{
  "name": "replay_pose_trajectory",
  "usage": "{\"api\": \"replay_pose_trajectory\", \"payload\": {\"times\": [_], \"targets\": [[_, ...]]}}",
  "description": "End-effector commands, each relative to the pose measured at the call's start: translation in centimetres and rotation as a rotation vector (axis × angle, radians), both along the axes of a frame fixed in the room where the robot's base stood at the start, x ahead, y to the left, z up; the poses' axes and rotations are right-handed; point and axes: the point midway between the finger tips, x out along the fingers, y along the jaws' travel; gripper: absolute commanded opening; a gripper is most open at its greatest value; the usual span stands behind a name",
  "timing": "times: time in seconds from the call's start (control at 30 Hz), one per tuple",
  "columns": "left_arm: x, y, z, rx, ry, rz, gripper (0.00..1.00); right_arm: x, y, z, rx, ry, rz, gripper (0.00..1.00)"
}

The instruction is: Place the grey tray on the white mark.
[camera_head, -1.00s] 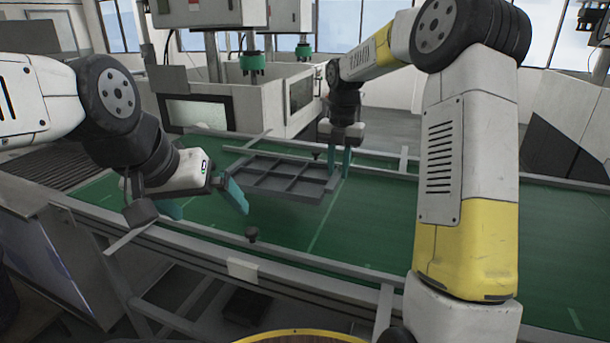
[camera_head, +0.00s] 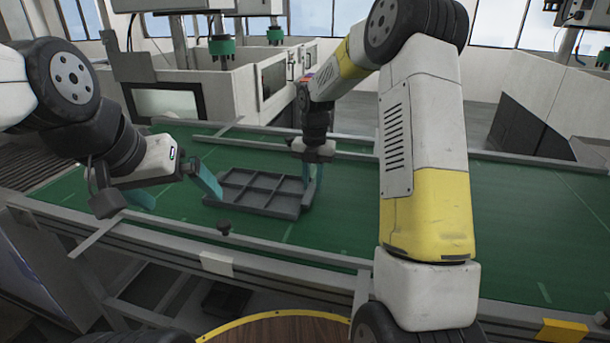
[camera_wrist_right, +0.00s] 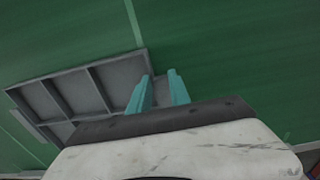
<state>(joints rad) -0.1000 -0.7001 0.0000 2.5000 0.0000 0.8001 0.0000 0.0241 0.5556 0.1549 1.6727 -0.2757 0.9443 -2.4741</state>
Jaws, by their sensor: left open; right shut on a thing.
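The grey tray (camera_head: 251,209), a shallow frame with several compartments, is low over the green belt in the head view; whether it touches the belt is unclear. My right gripper (camera_head: 312,178) is shut on its right end wall. In the right wrist view, the fingers (camera_wrist_right: 159,92) straddle that wall, and the tray (camera_wrist_right: 92,69) extends left. My left gripper (camera_head: 175,190) is open left of the tray, with one finger close to its left end. Thin pale lines (camera_head: 289,233) show on the belt, one running under the tray's front; I cannot tell which is the white mark.
The belt (camera_head: 400,230) is clear to the right. White machine housings (camera_head: 230,90) stand behind.

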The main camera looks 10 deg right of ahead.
Motion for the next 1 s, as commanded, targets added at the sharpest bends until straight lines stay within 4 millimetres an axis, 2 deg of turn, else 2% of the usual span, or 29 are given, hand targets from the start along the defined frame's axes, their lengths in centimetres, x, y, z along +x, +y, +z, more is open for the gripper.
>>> {"api": "replay_pose_trajectory", "payload": {"times": [0.1,0.13,0.23,0.53,0.67,0.77,1.0], "targets": [[0.0,0.0,0.0,0.0,0.0,0.0,1.0,0.0,0.1,0.0,0.001,0.0,0.001,0.0],[0.0,0.0,0.0,0.0,0.0,0.0,1.0,0.0,0.0,0.0,-0.001,0.001,0.001,0.27],[0.0,0.0,0.0,0.0,0.0,0.0,1.0,0.0,0.0,0.0,-0.001,0.001,0.001,0.45],[0.0,0.0,0.0,0.0,0.0,0.0,1.0,0.0,0.0,0.1,0.0,0.001,0.0,0.45],[0.0,0.0,0.0,0.0,0.0,0.0,1.0,0.0,0.0,1.0,0.001,-0.001,0.0,0.45],[0.0,0.0,0.0,0.0,0.0,0.0,1.0,0.0,-0.1,2.6,0.001,-0.003,-0.001,0.45],[0.0,0.0,0.0,0.0,0.0,0.0,1.0,0.0,-0.1,7.8,0.001,-0.004,0.0,0.45]]}}
